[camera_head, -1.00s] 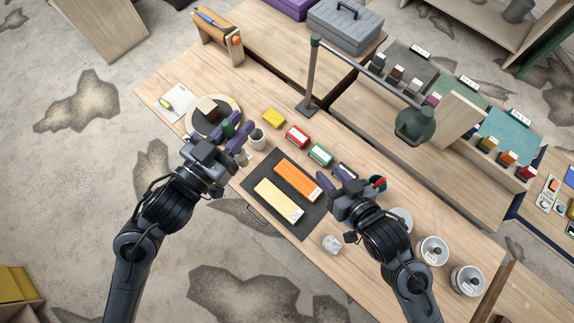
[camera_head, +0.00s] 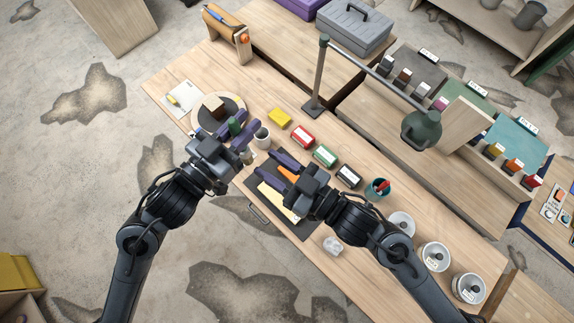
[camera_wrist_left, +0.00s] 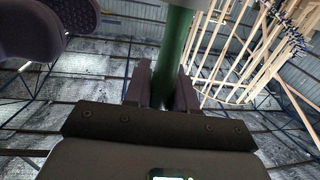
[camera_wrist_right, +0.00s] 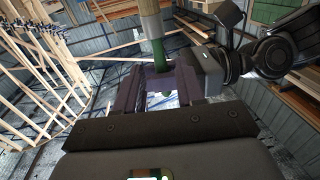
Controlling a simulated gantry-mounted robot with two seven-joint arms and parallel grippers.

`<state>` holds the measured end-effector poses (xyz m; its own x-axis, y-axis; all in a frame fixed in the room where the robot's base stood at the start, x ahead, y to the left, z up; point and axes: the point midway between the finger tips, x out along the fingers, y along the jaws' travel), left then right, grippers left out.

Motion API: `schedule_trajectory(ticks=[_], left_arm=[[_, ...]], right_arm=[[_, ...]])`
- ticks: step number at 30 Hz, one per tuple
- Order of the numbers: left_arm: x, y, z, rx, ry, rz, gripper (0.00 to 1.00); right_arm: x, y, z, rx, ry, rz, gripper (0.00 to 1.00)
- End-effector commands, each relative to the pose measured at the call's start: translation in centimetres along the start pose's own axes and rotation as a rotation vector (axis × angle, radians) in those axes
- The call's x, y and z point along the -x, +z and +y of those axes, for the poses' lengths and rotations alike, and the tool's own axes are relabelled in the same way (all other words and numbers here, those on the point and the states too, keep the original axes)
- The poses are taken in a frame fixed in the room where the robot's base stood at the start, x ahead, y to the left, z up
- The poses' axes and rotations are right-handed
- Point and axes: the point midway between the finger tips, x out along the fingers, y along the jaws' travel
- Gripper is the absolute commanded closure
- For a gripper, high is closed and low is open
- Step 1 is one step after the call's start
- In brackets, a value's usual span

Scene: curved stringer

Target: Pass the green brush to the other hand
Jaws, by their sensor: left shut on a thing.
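My left gripper (camera_head: 245,134) is shut on the green brush (camera_head: 234,126), held above the far-left part of the workbench. The left wrist view shows the green handle (camera_wrist_left: 176,45) upright between the fingers. The right wrist view shows the brush's pale upper part (camera_wrist_right: 150,27) and green handle, partly hidden by the left fingers. My right gripper (camera_head: 268,166) is open and empty, above the dark mat and pointing toward the left gripper. In the head view it is a short way to the brush's lower right, apart from it. A right finger (camera_wrist_left: 75,14) also shows in the left wrist view.
An orange bar and a pale bar (camera_head: 278,202) lie on the dark mat (camera_head: 310,229). A lamp (camera_head: 420,128) overhangs the back.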

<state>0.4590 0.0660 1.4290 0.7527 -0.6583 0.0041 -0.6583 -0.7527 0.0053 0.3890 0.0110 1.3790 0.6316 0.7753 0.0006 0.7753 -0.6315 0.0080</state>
Motion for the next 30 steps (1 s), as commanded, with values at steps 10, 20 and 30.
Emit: schedule_trajectory(ticks=[10, 20, 30], left_arm=[[0.0, 0.0, 0.0, 0.0, 0.0, 0.0, 1.0], [0.0, 0.0, 0.0, 0.0, 0.0, 0.001, 1.0], [0.0, 0.0, 0.0, 0.0, 0.0, 0.001, 1.0]], right_arm=[[-5.5, -0.1, 0.0, -0.002, -0.001, 0.002, 0.62], [-7.6, 0.0, 0.0, -0.001, 0.0, -0.001, 0.62], [-7.7, 0.0, 0.0, -0.001, 0.0, -0.001, 0.66]])
